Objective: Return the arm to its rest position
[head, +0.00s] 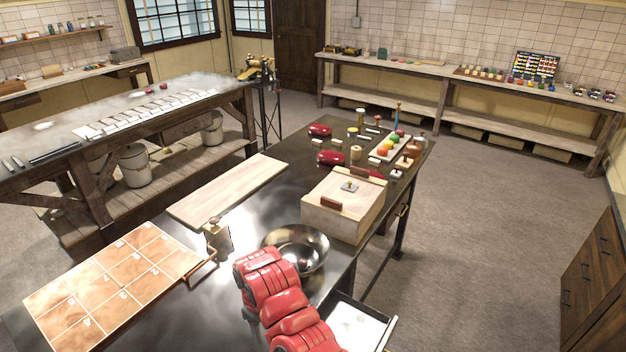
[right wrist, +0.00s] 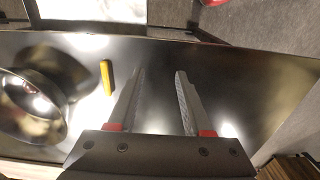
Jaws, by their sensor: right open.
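My right arm (head: 280,300) is red and comes in from the bottom of the head view, over the front of the dark metal table. Its gripper is hidden behind the arm there. In the right wrist view my right gripper (right wrist: 160,72) is open, with nothing between its two fingers. It is above the dark table top. A yellow piece (right wrist: 106,77) lies to the left of the fingers. My left gripper is not in view.
A metal bowl (head: 296,247) stands beside my right arm and shows in the right wrist view (right wrist: 35,95). An open drawer (head: 358,326) juts from the table's right side. A wooden box (head: 343,215), a pale board (head: 228,190) and a numbered tiled board (head: 112,280) sit on the table.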

